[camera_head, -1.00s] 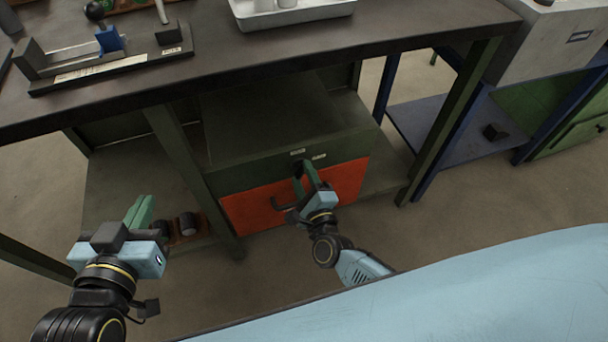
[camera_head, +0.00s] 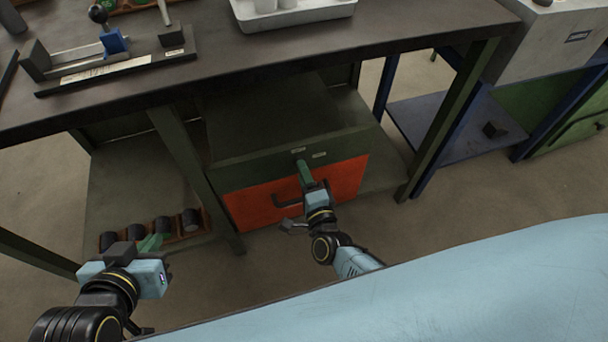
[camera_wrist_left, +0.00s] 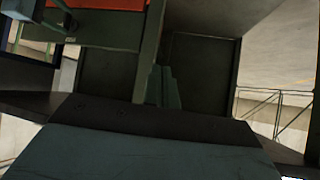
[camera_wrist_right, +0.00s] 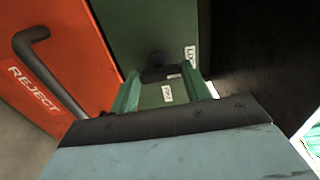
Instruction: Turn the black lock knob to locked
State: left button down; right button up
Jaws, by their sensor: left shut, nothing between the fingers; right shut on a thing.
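The black lock knob (camera_wrist_right: 158,72) is on the dark green panel (camera_wrist_right: 170,22) above the red drawer front. My right gripper (camera_wrist_right: 162,82) is shut on it, with one green finger on each side. In the head view the knob is hidden behind the fingers of my right gripper (camera_head: 303,164). Two small white labels sit by the knob, one upper right (camera_wrist_right: 190,56) and one below (camera_wrist_right: 167,93); I cannot read them surely. I cannot tell which way the knob points. My left gripper (camera_head: 151,242) is shut and empty at the lower left; its fingers touch in the left wrist view (camera_wrist_left: 164,86).
The red drawer (camera_head: 342,182) has a black handle (camera_head: 284,199) and a REJECT label, close to my right gripper. The bench top (camera_head: 225,58) overhangs above. A rack of black cylinders (camera_head: 192,220) sits on the lower shelf near my left gripper.

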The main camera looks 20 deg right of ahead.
jog(key=o, duration=1)
pick_arm(q)
jog(key=s+a+f+g+y+p, duration=0.2)
jog(key=s+a+f+g+p, duration=0.1)
jog(key=s+f+g, duration=0.3)
jog(key=shift+s+a+f+g, duration=0.3)
jog(key=shift+s+a, duration=0.3)
jog(key=shift+s, duration=0.7)
pick_arm(e)
jog(key=s, duration=1.3)
jog(key=shift+s+d, duration=0.2)
jog(key=shift+d, duration=0.05)
pick_arm(q)
jog(key=shift+r, duration=0.1)
pick_arm(e)
jog(key=shift+w+a, duration=0.1)
